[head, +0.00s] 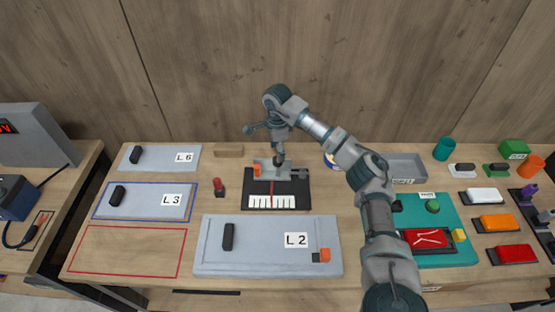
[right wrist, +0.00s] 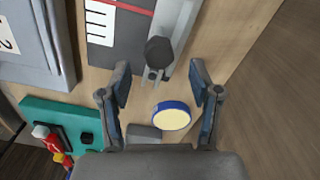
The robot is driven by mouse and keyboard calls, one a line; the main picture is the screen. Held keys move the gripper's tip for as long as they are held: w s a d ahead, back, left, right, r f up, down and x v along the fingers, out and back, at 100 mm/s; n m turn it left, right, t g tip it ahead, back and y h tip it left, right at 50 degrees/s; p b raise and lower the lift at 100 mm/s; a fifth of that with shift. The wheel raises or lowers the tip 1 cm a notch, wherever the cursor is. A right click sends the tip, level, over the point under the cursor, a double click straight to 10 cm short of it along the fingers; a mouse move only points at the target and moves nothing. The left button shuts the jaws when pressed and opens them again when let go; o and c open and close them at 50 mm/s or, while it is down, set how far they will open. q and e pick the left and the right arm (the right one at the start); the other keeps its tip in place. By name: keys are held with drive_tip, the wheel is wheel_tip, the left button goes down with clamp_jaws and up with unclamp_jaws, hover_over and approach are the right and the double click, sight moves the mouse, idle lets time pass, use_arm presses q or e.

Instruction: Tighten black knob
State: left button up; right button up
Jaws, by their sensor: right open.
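The black knob (right wrist: 160,51) is a dark, many-sided knob on the grey metal clamp fixture (right wrist: 181,38) in the right wrist view. In the head view the black knob (head: 300,174) shows small at the right end of the fixture, beside the black board with the white scale (head: 270,202) and red line. My right gripper (head: 264,145) hangs above the fixture and partly covers it. In the right wrist view its fingers (right wrist: 160,85) are spread wide and empty, with the knob between and beyond the tips, not touched. My left gripper is not in view.
A blue-rimmed tin (right wrist: 172,116) stands near the knob. Grey panel L2 (head: 267,262) lies in front of the board. A grey bin (head: 407,165) and a teal tray (head: 467,219) stand to the right. A wooden wall (head: 200,60) closes the back.

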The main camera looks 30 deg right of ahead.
sight(278, 168)
wheel_tip(278, 168, down, 4)
drive_tip(key=shift+a+f, duration=0.1)
drive_tip(key=shift+a, duration=0.05)
drive_tip(key=shift+f, duration=0.4)
drive_tip(key=shift+d, duration=0.2)
drive_tip(key=shift+s+a+r, duration=0.1)
drive_tip(key=c, duration=1.1)
